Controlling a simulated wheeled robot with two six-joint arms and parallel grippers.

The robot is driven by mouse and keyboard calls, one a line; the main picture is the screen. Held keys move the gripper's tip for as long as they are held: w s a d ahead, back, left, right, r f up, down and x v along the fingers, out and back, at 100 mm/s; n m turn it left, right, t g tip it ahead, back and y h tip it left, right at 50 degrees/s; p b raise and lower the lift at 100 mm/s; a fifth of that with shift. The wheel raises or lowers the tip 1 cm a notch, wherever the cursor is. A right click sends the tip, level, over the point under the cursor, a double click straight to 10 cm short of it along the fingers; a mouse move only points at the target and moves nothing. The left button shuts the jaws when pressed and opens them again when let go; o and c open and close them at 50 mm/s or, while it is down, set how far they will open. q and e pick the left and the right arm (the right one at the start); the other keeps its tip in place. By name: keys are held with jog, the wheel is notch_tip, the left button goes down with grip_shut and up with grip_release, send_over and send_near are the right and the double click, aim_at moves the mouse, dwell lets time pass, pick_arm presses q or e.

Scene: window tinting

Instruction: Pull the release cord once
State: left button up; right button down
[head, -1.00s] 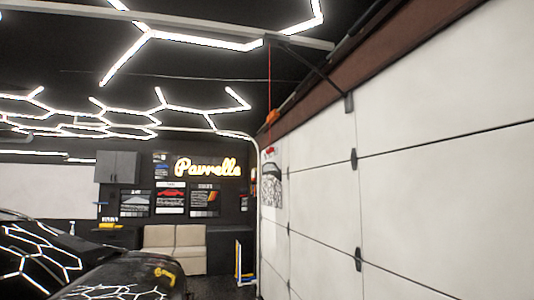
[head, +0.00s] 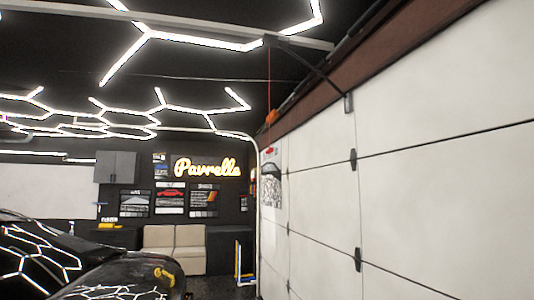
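The release cord (head: 269,78) is a thin red line. It hangs down from the dark trolley (head: 271,40) on the overhead rail, near the top middle of the head view. A small orange-red handle (head: 271,116) is at its lower end, in front of the top edge of the white garage door (head: 430,170). Neither of my grippers is in view, and nothing is seen touching the cord.
The white panelled garage door fills the right side. A dark glossy car (head: 110,275) stands at the lower left. A beige sofa (head: 174,249) and dark cabinets (head: 116,167) are at the back wall. The overhead rail (head: 215,30) crosses the top.

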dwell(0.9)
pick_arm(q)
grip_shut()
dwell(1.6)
